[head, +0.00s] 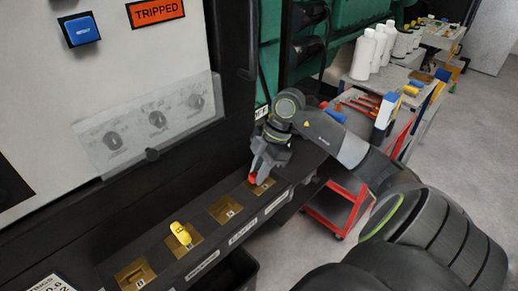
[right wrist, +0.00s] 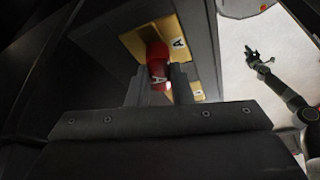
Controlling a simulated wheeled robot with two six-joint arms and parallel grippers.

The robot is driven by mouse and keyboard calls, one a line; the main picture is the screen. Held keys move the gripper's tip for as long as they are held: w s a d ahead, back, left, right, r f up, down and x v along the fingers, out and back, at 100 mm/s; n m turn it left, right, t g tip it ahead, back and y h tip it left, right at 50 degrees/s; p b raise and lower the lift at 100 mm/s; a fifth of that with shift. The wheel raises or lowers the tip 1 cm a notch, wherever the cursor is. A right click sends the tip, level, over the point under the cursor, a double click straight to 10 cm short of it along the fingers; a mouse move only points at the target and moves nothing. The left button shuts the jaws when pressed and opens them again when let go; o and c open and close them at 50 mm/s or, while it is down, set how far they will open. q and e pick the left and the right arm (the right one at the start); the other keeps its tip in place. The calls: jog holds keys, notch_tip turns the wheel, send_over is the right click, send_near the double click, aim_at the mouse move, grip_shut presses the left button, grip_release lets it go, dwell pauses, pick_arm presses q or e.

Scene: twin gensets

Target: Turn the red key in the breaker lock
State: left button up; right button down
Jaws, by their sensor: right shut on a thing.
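My right gripper (head: 256,174) is over the farthest brass plate on the sloped ledge, shut on the red key (head: 252,179). In the right wrist view the red key (right wrist: 157,58), marked A, is between the two fingers (right wrist: 158,88). Its far end meets a brass lock plate (right wrist: 134,40) that also carries an A label; how deep it sits is hidden. In the head view this breaker lock plate (head: 264,187) is partly covered by the gripper.
A yellow key (head: 180,233) stands in a nearer brass plate; other brass plates (head: 225,209) line the ledge. A grey cabinet (head: 120,60) with an orange TRIPPED sign (head: 155,12) rises behind. A red-framed cart (head: 340,208) and white bottles (head: 364,56) are to the right.

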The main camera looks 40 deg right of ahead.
jog(key=m+p, duration=0.1)
jog(key=m, duration=0.1)
jog(key=m+t+p, duration=0.1)
jog(key=m+p, duration=0.1)
jog(key=shift+r+m+t+h, duration=0.2)
jog(key=shift+m+t+h, duration=0.1)
jog(key=shift+h, duration=0.1)
jog(key=shift+f+m+t+p, duration=0.15)
jog(key=shift+m+t+p, duration=0.15)
jog(key=shift+m+p, duration=0.4)
jog(key=shift+f+m, duration=0.1)
jog(key=shift+m, duration=0.2)
